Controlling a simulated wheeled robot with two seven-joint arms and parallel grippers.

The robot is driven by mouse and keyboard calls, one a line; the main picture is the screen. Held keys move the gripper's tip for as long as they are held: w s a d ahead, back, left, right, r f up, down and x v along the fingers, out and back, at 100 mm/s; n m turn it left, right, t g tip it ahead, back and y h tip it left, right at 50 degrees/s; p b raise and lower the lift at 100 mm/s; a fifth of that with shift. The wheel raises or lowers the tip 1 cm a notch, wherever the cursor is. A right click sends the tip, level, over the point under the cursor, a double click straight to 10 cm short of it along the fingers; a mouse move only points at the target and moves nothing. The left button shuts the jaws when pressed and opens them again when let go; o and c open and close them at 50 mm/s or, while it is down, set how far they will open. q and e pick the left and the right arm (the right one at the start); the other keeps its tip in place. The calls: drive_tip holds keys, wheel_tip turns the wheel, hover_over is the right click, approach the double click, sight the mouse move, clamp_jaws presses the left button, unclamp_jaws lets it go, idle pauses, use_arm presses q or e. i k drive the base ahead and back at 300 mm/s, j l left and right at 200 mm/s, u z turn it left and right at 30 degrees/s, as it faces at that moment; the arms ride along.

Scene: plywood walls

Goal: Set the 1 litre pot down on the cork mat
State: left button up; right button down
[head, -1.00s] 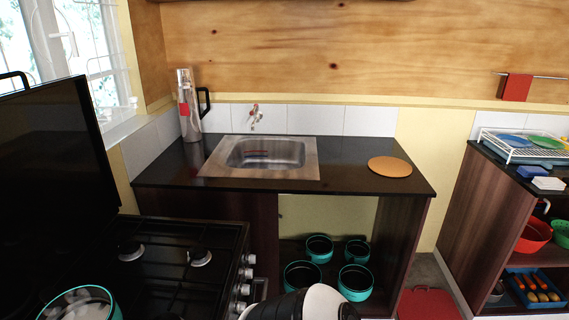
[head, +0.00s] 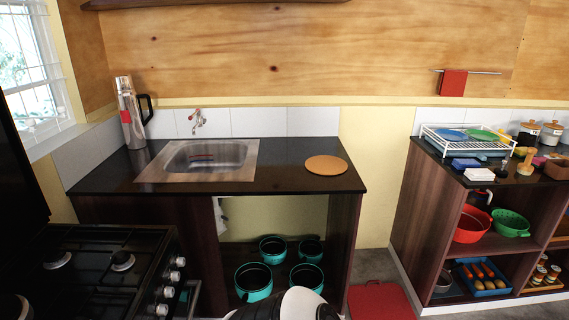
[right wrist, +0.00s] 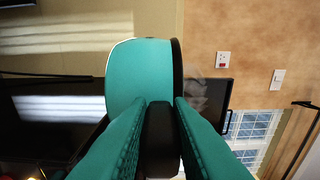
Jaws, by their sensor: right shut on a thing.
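The cork mat (head: 326,165) is a round tan disc. It lies bare on the dark counter, right of the sink. My right gripper (right wrist: 160,106) shows in the right wrist view. Its two ribbed fingers are shut on the dark handle of a teal pot (right wrist: 138,72). The pot's outer side faces the camera; its inside and any size marking are hidden. This pot and my right gripper are not in the head view. My left gripper is in neither current view.
The sink (head: 205,160) is left of the mat, with a tall flask (head: 130,115) beyond it. Several teal pots (head: 254,282) stand in the open shelf below. A black stove (head: 95,265) is at lower left. A shelf unit with a dish rack (head: 465,140) stands at right.

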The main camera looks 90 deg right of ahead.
sight(326, 164)
drive_tip(key=z, duration=1.3)
drive_tip(key=l+z, duration=0.1)
drive_tip(key=z, duration=0.65)
drive_tip(key=i+l+z, duration=0.1)
drive_tip(key=z, duration=0.65)
drive_tip(key=i+j+z, duration=0.1)
drive_tip(key=i, duration=2)
